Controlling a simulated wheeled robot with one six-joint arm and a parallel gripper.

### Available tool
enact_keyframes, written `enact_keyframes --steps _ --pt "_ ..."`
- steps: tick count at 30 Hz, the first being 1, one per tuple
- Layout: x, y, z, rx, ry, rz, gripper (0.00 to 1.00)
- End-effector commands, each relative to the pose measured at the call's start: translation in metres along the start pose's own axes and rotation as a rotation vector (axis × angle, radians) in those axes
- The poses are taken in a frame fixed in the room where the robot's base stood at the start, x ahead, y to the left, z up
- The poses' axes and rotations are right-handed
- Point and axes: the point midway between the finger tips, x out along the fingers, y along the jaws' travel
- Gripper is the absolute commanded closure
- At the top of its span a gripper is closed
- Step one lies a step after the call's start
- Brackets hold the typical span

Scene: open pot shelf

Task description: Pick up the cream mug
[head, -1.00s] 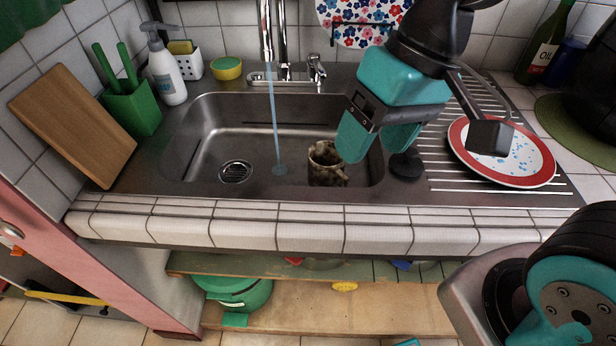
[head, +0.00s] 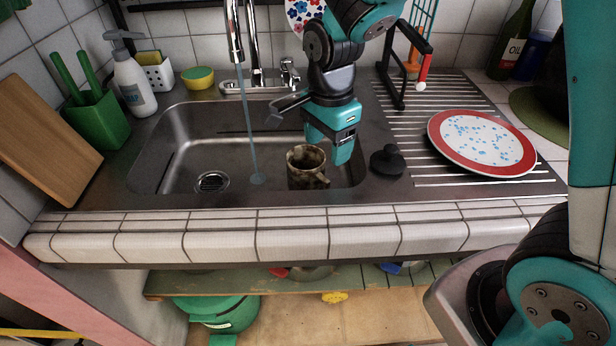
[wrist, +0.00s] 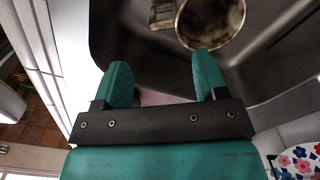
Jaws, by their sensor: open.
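The cream mug (head: 304,172), stained with brown patches, stands upright in the sink basin (head: 185,150) near its front right. Its handle points right in the head view. In the wrist view the mug (wrist: 212,24) shows at the top edge, with its open mouth toward the camera and its handle on the left. My gripper (head: 329,147) is above the sink, just behind and to the right of the mug. In the wrist view its two fingers (wrist: 162,68) are apart with nothing between them, short of the mug.
Water runs from the tap (head: 234,40) into the basin left of the mug. A black stopper (head: 388,161) lies on the sink's right edge. A red-rimmed plate (head: 437,140) rests on the drainboard. The tiled counter edge (head: 290,233) runs along the front.

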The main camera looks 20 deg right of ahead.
Motion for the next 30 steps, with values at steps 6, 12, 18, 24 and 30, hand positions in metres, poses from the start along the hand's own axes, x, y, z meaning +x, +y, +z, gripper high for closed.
enact_keyframes --steps 6,12,18,24,30 --pt "0.041 0.001 0.000 -0.002 -0.001 0.003 0.34" --pt "0.054 0.000 0.001 -0.002 -0.001 0.002 0.34" --pt "0.083 -0.002 0.004 -0.003 -0.001 0.003 0.34" --pt "0.101 -0.002 0.004 -0.002 -0.001 -0.001 0.34" --pt "0.102 -0.003 0.004 -0.002 -0.001 -0.002 0.34"
